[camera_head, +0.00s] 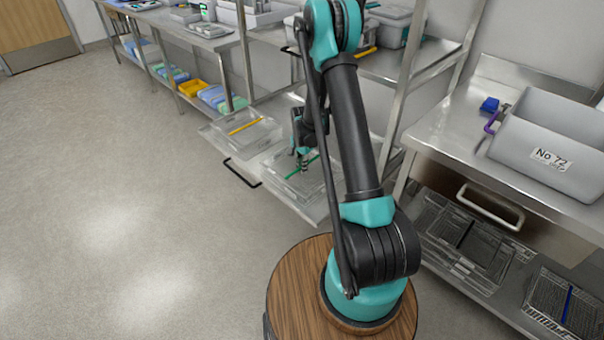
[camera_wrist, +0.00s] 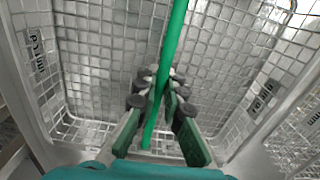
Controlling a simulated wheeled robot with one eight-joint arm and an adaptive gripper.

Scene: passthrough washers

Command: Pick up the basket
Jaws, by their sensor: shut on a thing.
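The basket (camera_head: 318,180) is a grey wire-mesh basket with a green bar handle across it. It sits on a pulled-out shelf (camera_head: 309,211) in the head view. In the wrist view the basket's mesh wall (camera_wrist: 85,100) surrounds the jaws, and its green handle (camera_wrist: 174,40) runs from top to bottom between them. My gripper (camera_head: 303,161) is over the basket, pointing down. In the wrist view my gripper (camera_wrist: 160,85) has its green fingers on both sides of the handle, shut on it. The basket's underside is hidden, so I cannot tell whether it is lifted.
A similar basket with a yellow handle (camera_head: 245,126) sits beside it on the left. Metal rack posts (camera_head: 403,85) stand close behind my arm. A steel counter with a grey bin (camera_head: 550,140) is at the right. The floor (camera_head: 120,190) at the left is clear.

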